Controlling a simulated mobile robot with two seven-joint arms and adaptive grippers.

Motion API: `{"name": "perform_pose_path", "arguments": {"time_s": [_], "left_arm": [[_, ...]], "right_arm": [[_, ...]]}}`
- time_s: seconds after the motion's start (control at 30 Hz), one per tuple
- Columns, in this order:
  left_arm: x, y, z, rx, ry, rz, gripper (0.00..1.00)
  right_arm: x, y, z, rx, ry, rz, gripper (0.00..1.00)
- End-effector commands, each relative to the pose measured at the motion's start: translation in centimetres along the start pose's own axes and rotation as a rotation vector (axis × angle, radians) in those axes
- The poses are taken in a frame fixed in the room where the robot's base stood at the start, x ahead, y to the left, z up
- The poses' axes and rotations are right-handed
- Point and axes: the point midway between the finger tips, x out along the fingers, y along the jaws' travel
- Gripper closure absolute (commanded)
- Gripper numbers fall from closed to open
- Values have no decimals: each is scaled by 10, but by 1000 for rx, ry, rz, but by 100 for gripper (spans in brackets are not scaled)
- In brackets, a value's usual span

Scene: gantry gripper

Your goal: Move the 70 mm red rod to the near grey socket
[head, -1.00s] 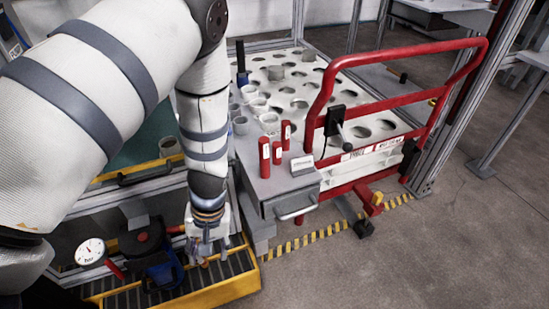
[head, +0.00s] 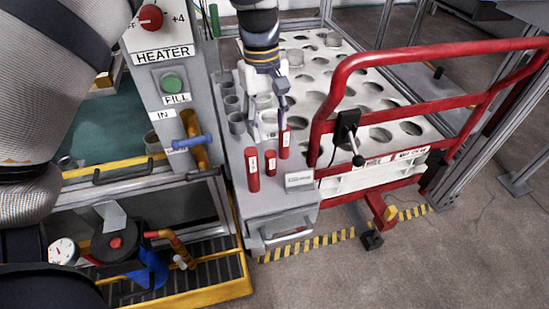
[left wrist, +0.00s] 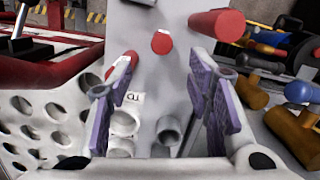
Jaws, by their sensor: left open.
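Three red rods stand upright on the grey cart top: a tall left one (head: 252,170), a short middle one (head: 271,164) and a medium right one (head: 285,143). Their labels are too small to read, so I cannot tell which is 70 mm. The near grey socket (head: 237,122) stands behind them at the left and shows in the left wrist view (left wrist: 168,135). My left gripper (head: 269,124) points down, open and empty, above the cart behind the rods. In the left wrist view the medium rod (left wrist: 119,71) shows partly behind a finger.
White sockets (head: 264,101) stand beside the grey ones. A red cart rail (head: 335,95) and a black-handled lever (head: 350,130) rise on the right. The heater panel (head: 172,80) with a blue-handled valve (head: 193,141) stands at the left. A small label block (head: 299,181) sits at the cart's front.

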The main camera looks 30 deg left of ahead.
Motion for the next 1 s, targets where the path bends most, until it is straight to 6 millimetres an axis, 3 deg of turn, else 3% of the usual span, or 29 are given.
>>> {"name": "perform_pose_path", "arguments": {"time_s": [0.4, 0.63, 0.83, 1.0], "left_arm": [[64, -4, 9, -1, 0, 0, 54], [66, -3, 9, -1, 2, 3, 54], [66, -3, 9, -1, 2, 3, 97], [66, -3, 9, -1, 2, 3, 100]], "right_arm": [[2, 0, 0, 0, -2, 0, 60], [1, 0, 0, 0, -2, 0, 60], [1, 0, 0, 0, -2, 0, 60], [1, 0, 0, 0, -2, 0, 60]]}}
